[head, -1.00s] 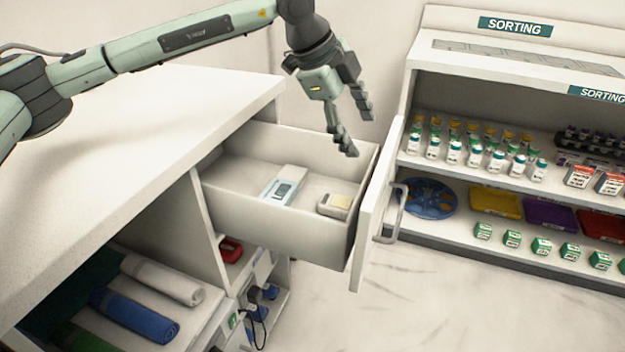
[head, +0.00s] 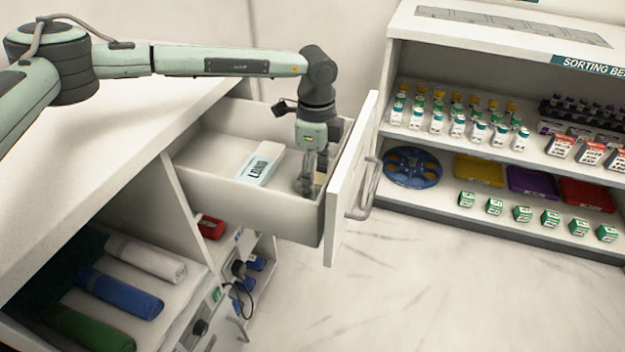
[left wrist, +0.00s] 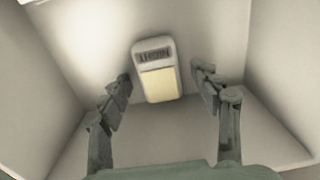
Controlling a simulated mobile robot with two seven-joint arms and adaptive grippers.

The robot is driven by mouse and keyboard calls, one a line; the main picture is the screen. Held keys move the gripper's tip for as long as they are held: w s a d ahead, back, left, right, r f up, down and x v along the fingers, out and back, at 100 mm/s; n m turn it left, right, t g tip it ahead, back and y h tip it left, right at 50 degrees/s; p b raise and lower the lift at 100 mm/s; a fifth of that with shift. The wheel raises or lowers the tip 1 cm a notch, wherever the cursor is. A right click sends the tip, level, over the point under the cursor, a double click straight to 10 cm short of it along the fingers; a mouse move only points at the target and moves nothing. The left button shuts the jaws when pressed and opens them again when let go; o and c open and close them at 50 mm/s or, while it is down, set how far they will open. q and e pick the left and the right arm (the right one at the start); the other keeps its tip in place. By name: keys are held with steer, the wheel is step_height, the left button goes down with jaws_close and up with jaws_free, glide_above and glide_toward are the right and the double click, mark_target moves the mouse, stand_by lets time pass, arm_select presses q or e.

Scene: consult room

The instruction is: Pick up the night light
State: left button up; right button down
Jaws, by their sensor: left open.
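The night light (left wrist: 157,72) is a small white block with a pale yellow panel and dark lettering. In the left wrist view it lies on the drawer floor, between and just beyond the fingertips. My right gripper is not in view.
A white and pale blue box (head: 262,163) lies in the drawer to the left of my gripper. The drawer front with its handle (head: 366,190) stands close on the right. A sorting shelf (head: 400,128) with vials and trays is farther right.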

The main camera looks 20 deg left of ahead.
arm_select(q)
steer(key=shift+c, duration=0.6)
steer(key=c, duration=1.1)
